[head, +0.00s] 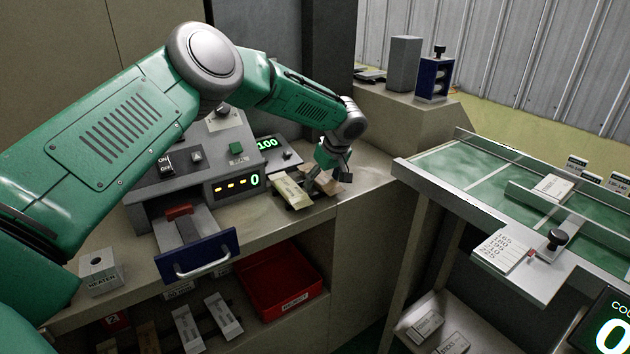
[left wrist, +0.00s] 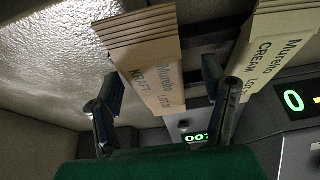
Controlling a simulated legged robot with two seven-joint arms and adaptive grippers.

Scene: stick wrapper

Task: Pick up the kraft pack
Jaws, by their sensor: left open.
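The kraft pack (left wrist: 148,62), a brown stack printed "Muretto KRAFT", lies between the spread fingers of my left gripper (left wrist: 165,98) in the left wrist view. The gripper is open, with a visible gap to each finger. In the head view my left gripper (head: 331,168) reaches down over the counter, and the kraft pack (head: 325,186) is partly hidden below it. A cream pack (left wrist: 276,48), printed "Muretto CREAM", lies beside it; it also shows in the head view (head: 291,193). My right gripper is not in view.
The grey machine (head: 190,160) with a blue-fronted drawer (head: 200,256) stands left of the packs. A small display unit (head: 272,150) reading 100 is close behind them. A red bin (head: 280,284) sits below the counter. A green-topped table (head: 480,175) stands to the right.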

